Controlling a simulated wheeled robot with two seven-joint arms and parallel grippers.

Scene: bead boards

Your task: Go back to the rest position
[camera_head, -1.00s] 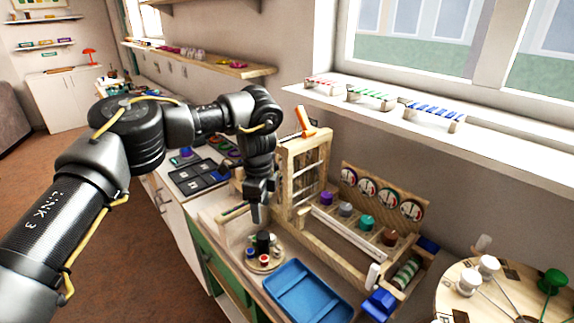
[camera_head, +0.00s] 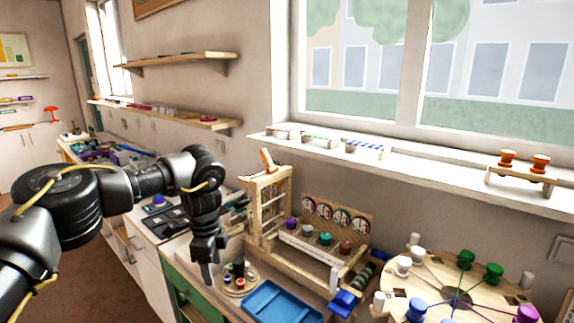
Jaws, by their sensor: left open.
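My left arm comes in from the left, and my left gripper (camera_head: 207,272) points down above the counter's front edge. It is open and I see nothing between its fingers. It is to the left of a round wooden disc (camera_head: 243,289) that bears several small coloured pieces and a dark upright peg. Whether the fingers touch anything is hard to tell at this size. My right gripper is not in view.
A blue tray (camera_head: 284,304) lies right of the disc. Behind it stands a wooden frame (camera_head: 268,212) with an orange lever, and a board with dials (camera_head: 336,215). A round board with coloured pegs (camera_head: 455,284) is at the right. The window sill (camera_head: 400,167) holds small racks.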

